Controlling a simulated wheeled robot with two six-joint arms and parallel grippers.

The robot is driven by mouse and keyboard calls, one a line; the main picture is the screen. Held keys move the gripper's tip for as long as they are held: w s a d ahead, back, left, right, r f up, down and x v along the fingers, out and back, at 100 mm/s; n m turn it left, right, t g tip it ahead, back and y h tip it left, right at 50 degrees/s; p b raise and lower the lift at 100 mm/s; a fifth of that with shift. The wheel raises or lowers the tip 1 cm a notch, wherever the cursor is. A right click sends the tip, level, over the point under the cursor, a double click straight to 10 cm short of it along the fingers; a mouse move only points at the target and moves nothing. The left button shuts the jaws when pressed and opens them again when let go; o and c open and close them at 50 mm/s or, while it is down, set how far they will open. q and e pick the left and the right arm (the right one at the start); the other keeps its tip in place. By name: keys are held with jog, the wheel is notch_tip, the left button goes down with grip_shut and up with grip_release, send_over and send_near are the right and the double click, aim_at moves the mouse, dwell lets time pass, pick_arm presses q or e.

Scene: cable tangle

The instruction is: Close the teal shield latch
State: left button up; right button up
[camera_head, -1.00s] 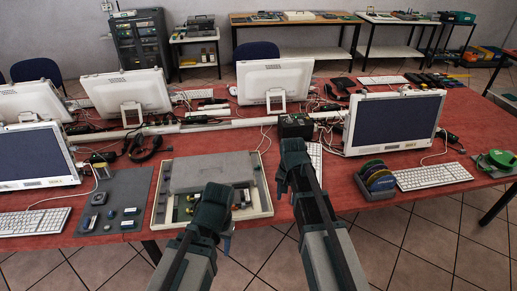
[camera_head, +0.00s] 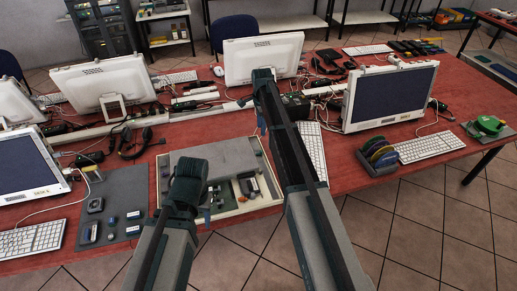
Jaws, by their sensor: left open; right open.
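A shallow cream-rimmed tray (camera_head: 262,206) holds a grey panel (camera_head: 222,152) and several small parts, and lies at the table's front edge. No teal shield latch can be made out for sure; the parts at the tray's front are small and partly covered by my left arm. My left gripper (camera_head: 189,166) is open over the tray's left part, with nothing seen between its fingers. My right gripper (camera_head: 262,76) is open and empty, beyond the tray in the picture, in front of the middle white monitor (camera_head: 250,58). Its arm passes just right of the tray.
A grey mat (camera_head: 120,185) with small devices lies left of the tray. A keyboard (camera_head: 313,150) and dark monitor (camera_head: 390,97) stand right, with a spool rack (camera_head: 379,158). Cables and white ducting (camera_head: 180,115) cross the red table (camera_head: 232,124) behind the tray.

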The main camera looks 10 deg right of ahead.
aim_at(261, 151)
notch_tip(261, 151, down, 14)
jog(key=b, duration=1.3)
jog(key=shift+r, duration=0.1)
grip_shut()
dwell(0.7)
